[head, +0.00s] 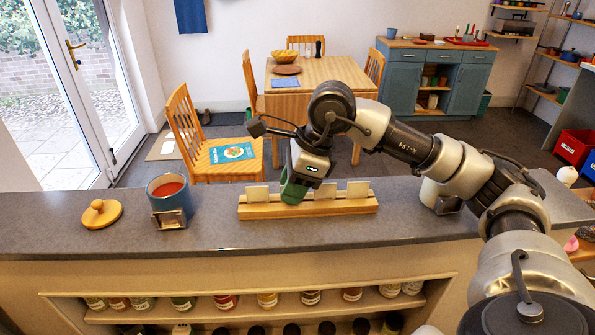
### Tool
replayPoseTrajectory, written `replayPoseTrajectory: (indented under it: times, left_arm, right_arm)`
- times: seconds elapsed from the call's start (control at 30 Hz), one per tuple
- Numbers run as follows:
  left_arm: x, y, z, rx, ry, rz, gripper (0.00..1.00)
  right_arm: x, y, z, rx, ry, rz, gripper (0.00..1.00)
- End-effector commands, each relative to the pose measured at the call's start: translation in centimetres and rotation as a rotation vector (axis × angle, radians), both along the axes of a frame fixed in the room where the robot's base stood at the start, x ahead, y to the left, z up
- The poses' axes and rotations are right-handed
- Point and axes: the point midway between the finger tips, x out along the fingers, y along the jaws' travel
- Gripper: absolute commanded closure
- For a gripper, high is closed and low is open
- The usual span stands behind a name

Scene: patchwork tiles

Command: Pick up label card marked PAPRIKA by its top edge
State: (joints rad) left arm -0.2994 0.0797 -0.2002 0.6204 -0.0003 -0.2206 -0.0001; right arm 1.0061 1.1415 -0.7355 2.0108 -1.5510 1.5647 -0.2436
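A wooden card rack (308,208) stands on the grey counter and holds upright pale cards: a left card (257,194), a middle card (326,191) and a right card (358,188). No writing is readable on them, so I cannot tell which is PAPRIKA. My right gripper (293,191) points down at the rack between the left and middle cards. Its green tip area covers that part of the rack. I cannot tell whether its fingers are apart or hold a card. My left gripper is not in view.
On the counter's left are a blue jar (173,197) with red contents and a metal holder on its front, and a round wooden lid (102,213). A pale jar (431,192) stands right of the rack, partly behind my arm. Several spice jars fill the shelf below.

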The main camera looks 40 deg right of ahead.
Motion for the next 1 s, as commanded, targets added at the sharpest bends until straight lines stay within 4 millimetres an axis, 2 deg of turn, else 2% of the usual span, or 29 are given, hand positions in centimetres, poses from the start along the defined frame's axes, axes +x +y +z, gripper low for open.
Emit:
replayPoseTrajectory:
  times: [0.23,0.47,0.67,0.8,1.0]
  left_arm:
    - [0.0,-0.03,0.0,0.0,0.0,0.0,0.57]
    - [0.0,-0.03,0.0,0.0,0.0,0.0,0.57]
    - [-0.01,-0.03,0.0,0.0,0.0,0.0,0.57]
    - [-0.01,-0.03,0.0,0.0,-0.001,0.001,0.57]
    - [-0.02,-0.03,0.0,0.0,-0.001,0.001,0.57]
  right_arm:
    - [0.0,0.04,-0.12,0.0,0.0,0.001,0.67]
    - [0.01,0.04,-0.09,0.0,0.0,0.0,1.0]
    - [0.01,0.03,-0.08,0.0,0.0,0.0,1.0]
    - [0.0,0.03,-0.09,0.0,0.0,0.0,0.82]
    - [0.0,0.03,-0.09,0.0,0.0,0.0,0.82]
